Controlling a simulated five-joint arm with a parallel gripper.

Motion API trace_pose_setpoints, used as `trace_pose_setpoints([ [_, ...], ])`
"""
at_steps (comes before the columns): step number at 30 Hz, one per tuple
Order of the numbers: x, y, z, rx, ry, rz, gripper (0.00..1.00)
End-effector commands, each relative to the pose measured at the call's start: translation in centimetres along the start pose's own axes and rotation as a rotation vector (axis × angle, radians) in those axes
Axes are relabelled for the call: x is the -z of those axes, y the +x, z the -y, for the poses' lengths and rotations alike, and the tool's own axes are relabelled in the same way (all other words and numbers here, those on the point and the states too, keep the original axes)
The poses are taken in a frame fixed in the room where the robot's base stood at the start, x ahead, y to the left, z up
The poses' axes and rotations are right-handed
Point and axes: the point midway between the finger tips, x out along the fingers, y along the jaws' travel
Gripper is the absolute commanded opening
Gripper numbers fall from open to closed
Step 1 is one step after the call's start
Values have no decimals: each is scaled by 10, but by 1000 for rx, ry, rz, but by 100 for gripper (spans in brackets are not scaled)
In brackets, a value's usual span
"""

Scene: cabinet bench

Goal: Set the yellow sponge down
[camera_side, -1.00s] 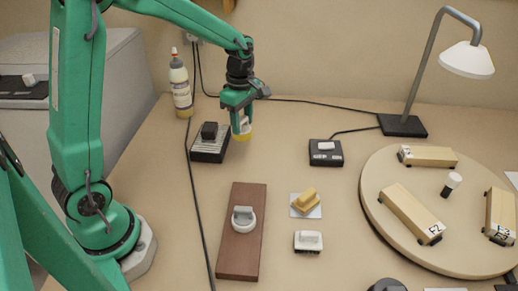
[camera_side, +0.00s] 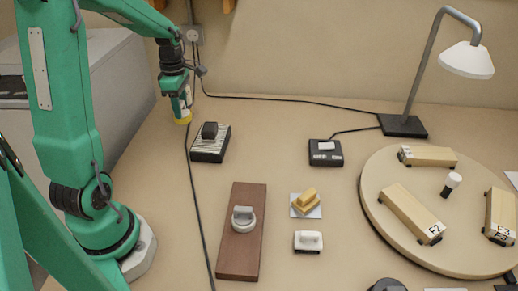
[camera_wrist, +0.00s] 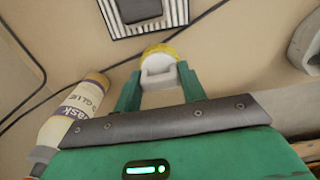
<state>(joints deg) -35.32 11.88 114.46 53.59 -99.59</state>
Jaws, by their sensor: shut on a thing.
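My gripper (camera_side: 180,97) is at the back left of the bench, pointing down. It is shut on the yellow sponge (camera_side: 183,120), which has a pale grip block on top. In the wrist view the grip block sits between my green fingers (camera_wrist: 158,80), and the yellow edge of the sponge (camera_wrist: 160,49) shows beyond it. In the side view the sponge is low, left of the black ridged block. I cannot tell whether its underside touches the bench.
A glue bottle (camera_wrist: 72,115) stands close beside my gripper; in the side view my gripper hides it. The ridged block (camera_side: 210,145) and a dark cable (camera_side: 190,160) are near. A brown board (camera_side: 241,250), a yellow block on a white card (camera_side: 297,212) and a turntable (camera_side: 385,225) lie rightward.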

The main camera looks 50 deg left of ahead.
Motion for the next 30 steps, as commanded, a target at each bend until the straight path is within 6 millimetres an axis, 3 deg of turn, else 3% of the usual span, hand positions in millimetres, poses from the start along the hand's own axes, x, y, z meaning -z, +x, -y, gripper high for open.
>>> trace_pose_setpoints([
  [11, 13, 8, -6, 2, -5, 0, 19],
  [30, 97, 64, -46, 1, -3, 0, 19],
])
